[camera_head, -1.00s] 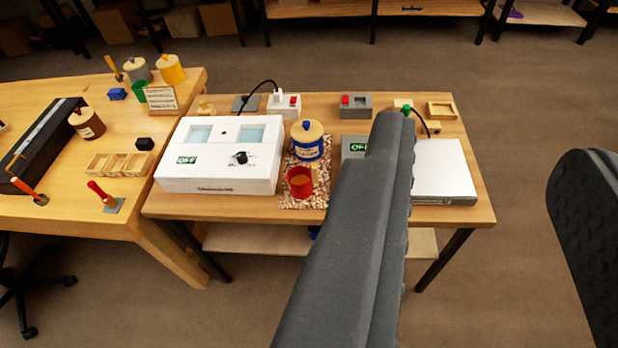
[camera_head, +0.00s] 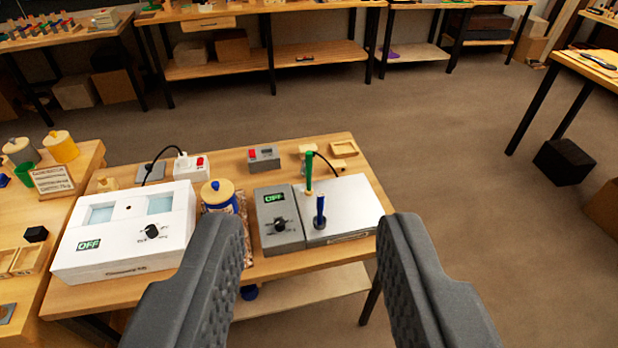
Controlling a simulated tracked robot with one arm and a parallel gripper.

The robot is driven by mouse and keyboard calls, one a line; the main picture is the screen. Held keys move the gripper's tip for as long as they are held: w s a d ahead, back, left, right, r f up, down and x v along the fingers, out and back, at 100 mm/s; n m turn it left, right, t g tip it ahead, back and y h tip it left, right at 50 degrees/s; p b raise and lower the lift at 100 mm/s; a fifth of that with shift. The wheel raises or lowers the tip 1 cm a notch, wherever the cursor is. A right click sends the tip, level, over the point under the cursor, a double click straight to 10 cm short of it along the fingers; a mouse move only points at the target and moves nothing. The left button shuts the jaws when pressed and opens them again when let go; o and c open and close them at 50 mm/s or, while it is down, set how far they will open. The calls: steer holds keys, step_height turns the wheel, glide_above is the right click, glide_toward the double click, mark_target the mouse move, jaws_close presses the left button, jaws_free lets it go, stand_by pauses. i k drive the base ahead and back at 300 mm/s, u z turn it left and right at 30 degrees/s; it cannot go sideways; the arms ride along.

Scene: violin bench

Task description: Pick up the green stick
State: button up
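The green stick (camera_head: 309,170) stands upright at the left part of the silver plate (camera_head: 350,200) on the middle table. A blue stick (camera_head: 320,210) stands upright just in front of it, slightly right. My gripper (camera_head: 311,222) is open and empty, with its two dark fingers wide apart in the foreground. Both sticks lie between the fingers in the picture, beyond the fingertips. I cannot tell exactly where the green stick's lower end rests.
A grey control box (camera_head: 279,222) adjoins the plate on the left. A white device (camera_head: 125,235) and a blue jar (camera_head: 220,197) stand further left. A black cable (camera_head: 327,162) and a wooden tray (camera_head: 344,149) lie behind. Open floor (camera_head: 460,170) is right of the table.

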mark_target(308, 153)
steer(key=u, duration=0.25)
steer(key=i, duration=1.5)
steer(key=z, duration=0.4)
